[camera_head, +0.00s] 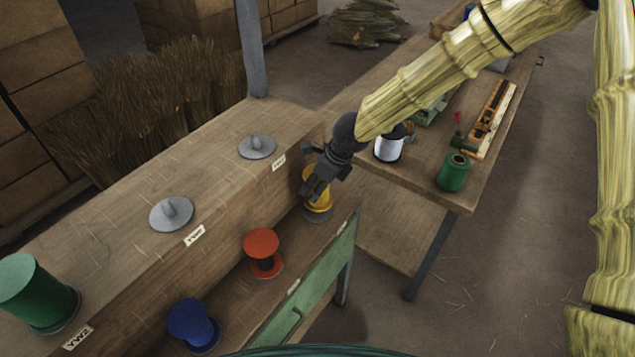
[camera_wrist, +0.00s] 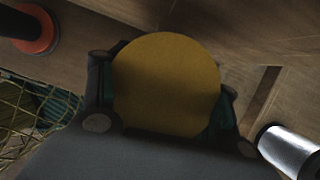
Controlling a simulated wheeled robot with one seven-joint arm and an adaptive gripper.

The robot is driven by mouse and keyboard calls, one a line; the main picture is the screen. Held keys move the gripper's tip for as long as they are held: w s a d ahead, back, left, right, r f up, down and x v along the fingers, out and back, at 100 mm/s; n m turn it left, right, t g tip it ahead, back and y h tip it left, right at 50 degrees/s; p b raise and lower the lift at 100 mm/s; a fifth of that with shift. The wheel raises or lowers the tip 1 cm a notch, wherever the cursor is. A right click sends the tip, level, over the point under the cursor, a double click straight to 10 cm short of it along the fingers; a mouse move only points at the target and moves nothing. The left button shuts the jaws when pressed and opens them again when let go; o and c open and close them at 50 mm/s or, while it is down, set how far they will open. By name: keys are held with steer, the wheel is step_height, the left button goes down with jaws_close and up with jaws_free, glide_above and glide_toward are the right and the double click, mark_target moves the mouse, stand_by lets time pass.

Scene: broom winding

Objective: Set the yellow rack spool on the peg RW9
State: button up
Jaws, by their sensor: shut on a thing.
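The yellow spool (camera_head: 318,207) stands upright at the far end of the lower step of the bench, over a grey round base. My gripper (camera_head: 316,186) reaches down from above and is shut on it. In the wrist view, the spool's round yellow end (camera_wrist: 166,84) fills the space between my fingers. I cannot tell whether the spool is lifted off its base. Two bare grey pegs on round plates, a far one (camera_head: 257,146) and a nearer one (camera_head: 171,213), stand on the upper step. I cannot read RW9 on any label.
A red spool (camera_head: 262,251) and a blue spool (camera_head: 193,327) stand on the lower step. A large green spool (camera_head: 35,294) stands on the upper step. A side table holds a white-silver spool (camera_head: 389,145) and a green spool (camera_head: 453,172).

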steer(key=shift+w+f+b, duration=0.25)
steer(key=shift+f+b, duration=0.1)
steer(key=shift+f, duration=0.6)
steer(key=shift+f+b, duration=0.25)
steer(key=shift+b, duration=0.05)
steer(key=shift+s+f+b, duration=0.2)
steer(key=shift+s+b, duration=0.2)
steer(key=shift+b, duration=0.05)
steer(key=shift+w+f, duration=0.25)
steer(key=shift+s+r, duration=0.1)
steer(key=shift+a+p, duration=0.2)
steer(key=shift+p, duration=0.3)
steer(key=shift+f+b, duration=0.4)
steer(key=shift+f, duration=0.15)
